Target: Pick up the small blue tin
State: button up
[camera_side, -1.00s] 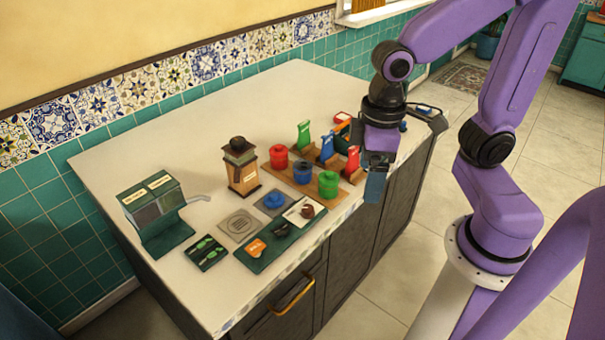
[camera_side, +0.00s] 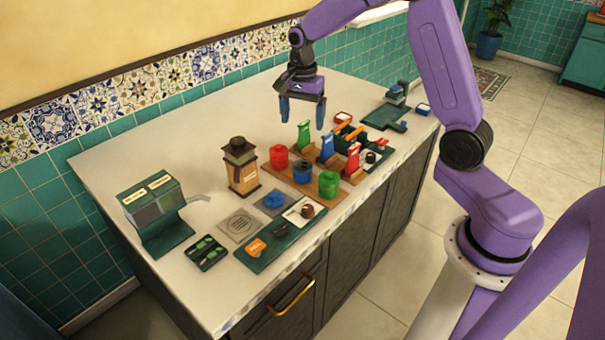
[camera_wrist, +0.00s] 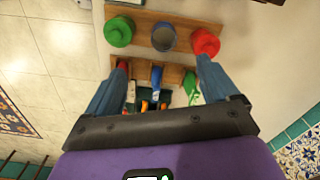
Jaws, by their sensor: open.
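The small blue tin (camera_side: 303,172) stands in the middle of a row of three on a wooden board, between a red tin (camera_side: 279,156) and a green tin (camera_side: 328,184). In the wrist view the blue tin (camera_wrist: 163,38) shows at top centre, with a dark greyish top, beyond the fingertips. My gripper (camera_side: 303,112) is open and empty, pointing down, well above the counter. In the wrist view its two fingers (camera_wrist: 161,66) are spread wide, with the upright blue packet (camera_wrist: 156,76) seen between them. Nothing touches the blue tin except the board below it.
Green, blue and red upright packets (camera_side: 326,148) stand on a wooden strip close behind the tins. A blue round piece (camera_side: 275,201) lies on a square mat in front. The counter's back left (camera_side: 180,140) is clear.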

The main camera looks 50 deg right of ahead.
jog(key=d+m, duration=0.1)
send_near(303, 167)
jog(key=s+a+f, duration=0.2)
jog(key=shift+w+f, duration=0.15)
jog(key=shift+f, duration=1.35)
jog(key=shift+w+f, duration=0.1)
jog(key=shift+f, duration=1.4)
jog(key=c, duration=1.1)
